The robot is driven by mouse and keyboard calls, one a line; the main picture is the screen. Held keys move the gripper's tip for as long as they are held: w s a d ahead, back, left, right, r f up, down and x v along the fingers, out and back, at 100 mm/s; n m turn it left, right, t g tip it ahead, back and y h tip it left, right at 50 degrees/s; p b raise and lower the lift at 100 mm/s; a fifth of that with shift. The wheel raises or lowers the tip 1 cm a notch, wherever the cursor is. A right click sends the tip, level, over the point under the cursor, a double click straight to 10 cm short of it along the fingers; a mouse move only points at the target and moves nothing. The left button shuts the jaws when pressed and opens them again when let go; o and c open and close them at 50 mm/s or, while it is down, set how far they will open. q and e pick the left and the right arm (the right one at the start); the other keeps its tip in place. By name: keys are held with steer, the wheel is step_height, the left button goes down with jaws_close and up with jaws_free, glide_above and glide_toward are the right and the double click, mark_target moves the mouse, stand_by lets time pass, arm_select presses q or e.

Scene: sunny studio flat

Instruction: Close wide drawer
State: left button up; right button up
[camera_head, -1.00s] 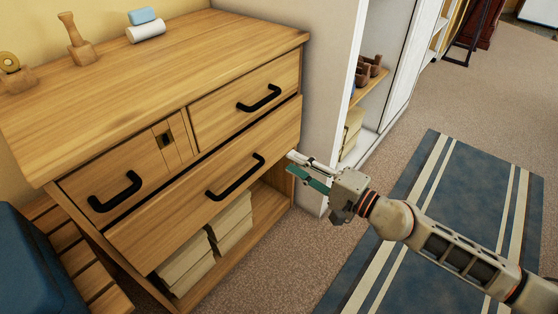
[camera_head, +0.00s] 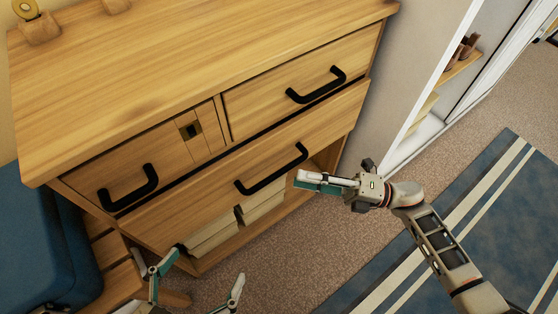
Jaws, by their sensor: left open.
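The wide drawer (camera_head: 205,192) is the long wooden front below two smaller drawers. It stands out a little from the cabinet, with a dark gap along its top edge. Its black bar handle (camera_head: 272,170) is right of its middle. My left gripper (camera_head: 195,280) is at the bottom edge, fingers spread wide and empty, below the drawer's lower left part.
The upper left drawer (camera_head: 100,180) and upper right drawer (camera_head: 270,100) have black handles. Pale stacked items (camera_head: 262,208) lie in the open shelf below. A blue cushioned seat (camera_head: 45,245) stands at left. A blue striped rug (camera_head: 450,215) lies on the open floor at right.

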mark_target(275, 173)
steer(key=a, duration=0.5)
steer(key=w+a+r, duration=0.1)
steer(key=a, duration=0.1)
steer(key=shift+a, duration=0.25)
jaws_close()
